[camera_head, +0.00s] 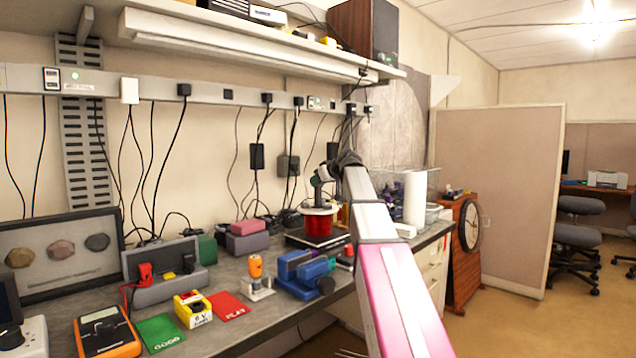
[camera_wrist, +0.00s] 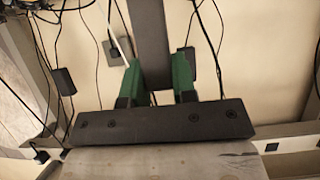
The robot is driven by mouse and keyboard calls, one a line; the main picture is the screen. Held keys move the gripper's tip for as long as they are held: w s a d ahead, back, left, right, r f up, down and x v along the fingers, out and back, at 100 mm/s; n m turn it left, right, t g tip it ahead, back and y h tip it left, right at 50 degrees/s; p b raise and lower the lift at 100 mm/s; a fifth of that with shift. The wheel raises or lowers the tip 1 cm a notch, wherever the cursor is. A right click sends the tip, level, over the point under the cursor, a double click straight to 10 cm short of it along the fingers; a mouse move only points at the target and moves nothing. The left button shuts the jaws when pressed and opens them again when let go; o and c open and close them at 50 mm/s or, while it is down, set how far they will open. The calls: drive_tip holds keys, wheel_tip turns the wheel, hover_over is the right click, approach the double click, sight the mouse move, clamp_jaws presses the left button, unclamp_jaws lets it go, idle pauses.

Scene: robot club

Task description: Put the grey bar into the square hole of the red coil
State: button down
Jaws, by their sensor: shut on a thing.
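The red coil (camera_head: 318,226) stands upright on a dark flat device toward the far end of the bench, with a pale flange on top. My gripper (camera_head: 318,181) is directly above the coil in the head view. In the wrist view the green fingers of my gripper (camera_wrist: 158,72) are shut on the grey bar (camera_wrist: 150,28), which runs out past the top edge of that picture.
A paper roll (camera_head: 414,200) and clear bin stand right of the coil. Cables hang along the wall behind.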

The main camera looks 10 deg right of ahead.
drive_tip(key=shift+f, duration=0.9)
drive_tip(key=c, duration=0.8)
unclamp_jaws()
drive_tip(key=shift+c, duration=0.2)
drive_tip(key=shift+r, duration=0.1)
drive_tip(key=shift+r, duration=3.9)
